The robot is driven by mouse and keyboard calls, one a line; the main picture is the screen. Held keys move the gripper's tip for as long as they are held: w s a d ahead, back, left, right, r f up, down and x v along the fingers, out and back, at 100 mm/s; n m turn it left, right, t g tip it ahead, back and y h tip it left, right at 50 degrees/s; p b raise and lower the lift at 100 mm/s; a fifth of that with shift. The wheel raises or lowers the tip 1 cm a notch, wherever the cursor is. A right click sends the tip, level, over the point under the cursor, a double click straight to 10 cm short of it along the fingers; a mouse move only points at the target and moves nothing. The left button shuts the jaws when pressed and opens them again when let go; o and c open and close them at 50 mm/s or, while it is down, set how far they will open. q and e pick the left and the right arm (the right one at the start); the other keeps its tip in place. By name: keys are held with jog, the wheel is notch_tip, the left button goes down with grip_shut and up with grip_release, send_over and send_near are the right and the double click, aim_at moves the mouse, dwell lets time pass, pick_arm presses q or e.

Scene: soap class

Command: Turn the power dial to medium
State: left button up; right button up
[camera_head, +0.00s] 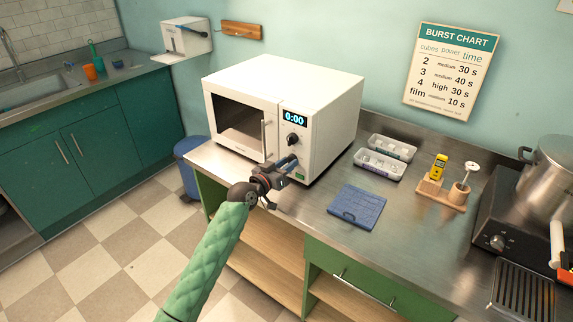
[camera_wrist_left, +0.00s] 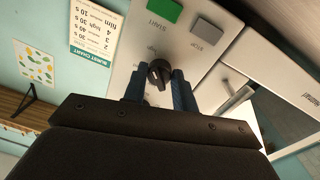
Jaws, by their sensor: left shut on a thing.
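The white microwave (camera_head: 325,85) stands on the counter with its door shut and its display reading 0:00. Its panel has a black upper dial (camera_head: 292,139) and a lower dial, which my left gripper (camera_head: 288,164) covers in the head view. In the left wrist view the panel appears upside down, and the black lower dial (camera_wrist_left: 159,73) sits between the two blue fingers, gripped by them. The green START button (camera_wrist_left: 164,13) and grey STOP button (camera_wrist_left: 207,32) are beside it. My right gripper is not in view.
A blue folded cloth (camera_head: 357,206), two ice trays (camera_head: 380,163) and a wooden stand (camera_head: 440,194) with a yellow device lie on the counter to the right. A pot (camera_head: 548,165) stands on the stove. A burst chart (camera_head: 452,70) hangs on the wall.

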pick_arm(q)
jog(key=shift+d+n+t+p, duration=0.1)
jog(key=shift+n+t+p, duration=0.3)
jog(key=shift+n+p, duration=3.9)
pick_arm(e)
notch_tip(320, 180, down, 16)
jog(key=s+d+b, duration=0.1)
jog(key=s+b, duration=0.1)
jog(key=b, duration=0.2)
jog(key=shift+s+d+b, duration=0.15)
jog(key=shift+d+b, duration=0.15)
jog(key=shift+b, duration=0.05)
pick_arm(q)
jog(key=n, duration=0.4)
jog(key=shift+n, duration=0.3)
jog(key=o, duration=0.9)
jog(key=shift+o, duration=0.3)
jog(key=shift+s, duration=0.1)
